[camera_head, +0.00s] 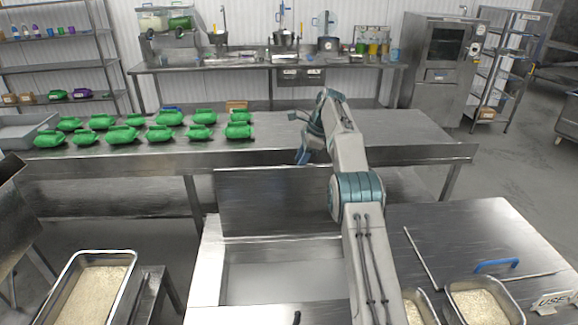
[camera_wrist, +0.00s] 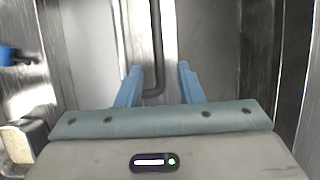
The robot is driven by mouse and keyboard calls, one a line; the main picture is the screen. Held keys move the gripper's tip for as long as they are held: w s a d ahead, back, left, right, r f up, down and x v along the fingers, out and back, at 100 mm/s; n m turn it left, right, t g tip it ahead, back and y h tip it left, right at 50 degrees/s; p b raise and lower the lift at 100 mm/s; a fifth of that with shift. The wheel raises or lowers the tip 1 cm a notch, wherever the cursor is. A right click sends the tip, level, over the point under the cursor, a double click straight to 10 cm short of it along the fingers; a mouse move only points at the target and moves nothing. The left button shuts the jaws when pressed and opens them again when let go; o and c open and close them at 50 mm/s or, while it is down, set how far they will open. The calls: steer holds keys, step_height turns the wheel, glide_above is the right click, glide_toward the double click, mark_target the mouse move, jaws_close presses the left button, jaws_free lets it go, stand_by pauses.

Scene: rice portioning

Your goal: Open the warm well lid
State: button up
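A metal lid panel (camera_head: 275,200) stands raised at the back edge of an open rectangular well (camera_head: 280,285) in the counter, just left of my arm. I take this to be the warm well and its lid. A flat lid (camera_head: 450,238) with a blue handle (camera_head: 495,265) lies on the counter to the right. My gripper (camera_head: 303,157) is beyond the raised panel's top edge, at the front of the long table. In the wrist view, its blue fingers (camera_wrist: 160,86) are apart. A dark rod (camera_wrist: 156,45) shows between them; I cannot tell whether they touch it.
A pan of rice (camera_head: 90,290) is at the lower left; another rice pan (camera_head: 480,302) is at the lower right. The table's right part is clear.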

steer(key=s+d, duration=0.1)
steer(key=d, duration=0.8)
steer(key=shift+s, duration=0.25)
steer(key=shift+p, duration=0.3)
steer(key=s+a+r+n+t+h+b, duration=0.1)
steer(key=s+a+r+n+b, duration=0.1)
steer(key=s+r+n, duration=0.5)
steer(key=s+a+r+n+t+h+b, duration=0.15)
steer(key=s+r, duration=0.35)
steer(key=s, duration=0.7)
steer(key=s+f+n, duration=0.3)
steer(key=s, duration=0.6)
steer(key=s+a+f+n+h+b, duration=0.1)
steer(key=s+f+n, duration=0.2)
steer(key=s, duration=0.7)
steer(key=s+f+n+h+b, duration=0.1)
steer(key=s+f+n, duration=0.2)
steer(key=s, duration=0.6)
step_height(320, 180, down, 2)
steer(key=shift+s+a+f, duration=0.15)
steer(key=shift+a+f, duration=0.05)
steer(key=shift+a, duration=0.15)
